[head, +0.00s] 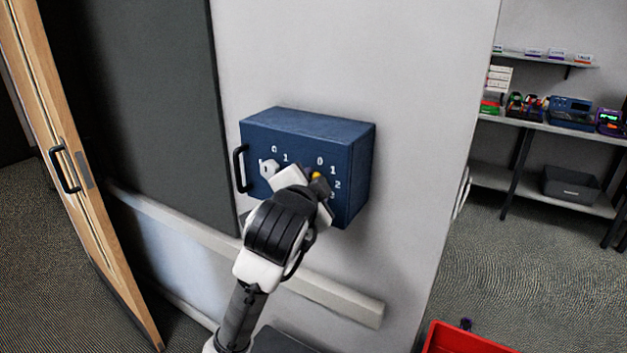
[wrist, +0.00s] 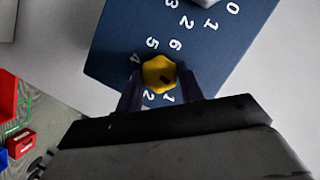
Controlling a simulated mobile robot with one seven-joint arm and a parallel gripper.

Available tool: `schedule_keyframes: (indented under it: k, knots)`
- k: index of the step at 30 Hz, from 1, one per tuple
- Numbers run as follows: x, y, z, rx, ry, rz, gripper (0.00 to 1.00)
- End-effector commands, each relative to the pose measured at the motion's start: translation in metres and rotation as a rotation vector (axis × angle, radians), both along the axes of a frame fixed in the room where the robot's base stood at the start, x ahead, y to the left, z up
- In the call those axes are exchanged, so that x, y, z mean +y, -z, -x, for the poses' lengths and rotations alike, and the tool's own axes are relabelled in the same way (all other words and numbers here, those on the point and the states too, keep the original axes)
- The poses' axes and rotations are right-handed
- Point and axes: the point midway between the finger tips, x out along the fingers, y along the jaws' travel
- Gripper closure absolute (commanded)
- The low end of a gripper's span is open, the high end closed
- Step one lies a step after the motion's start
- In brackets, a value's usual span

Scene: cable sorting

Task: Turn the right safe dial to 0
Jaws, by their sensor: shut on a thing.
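The blue safe (head: 310,122) is mounted on the pale wall, with two dials on its front. It also shows in the wrist view (wrist: 112,45). The right dial is a yellow knob (wrist: 156,66), ringed by white digits; 4, 5, 6 and 1 show. A small dark mark sits on the lower right of the knob's face; I cannot tell which digit it points at. My gripper (wrist: 160,88) is shut on the yellow knob, one finger on each side. In the head view, my gripper (head: 316,184) hides most of the knob (head: 316,175). The left dial (head: 268,169) is white.
A black handle (head: 239,168) sticks out at the safe's left edge. A pale rail (head: 335,297) runs along the wall below. A wooden door (head: 75,150) stands at left. Shelves with devices and a dark bin (head: 577,186) are at right; a red container (head: 465,340) is at the bottom.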

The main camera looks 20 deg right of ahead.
Motion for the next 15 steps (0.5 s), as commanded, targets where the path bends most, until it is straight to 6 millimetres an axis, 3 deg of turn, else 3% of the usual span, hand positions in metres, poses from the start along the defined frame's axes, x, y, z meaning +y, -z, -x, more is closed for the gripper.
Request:
schedule_keyframes:
  k: [15]
  knots:
    - [-0.0001, -0.0001, -0.0003, 0.086, 0.001, 0.066, 0.85]
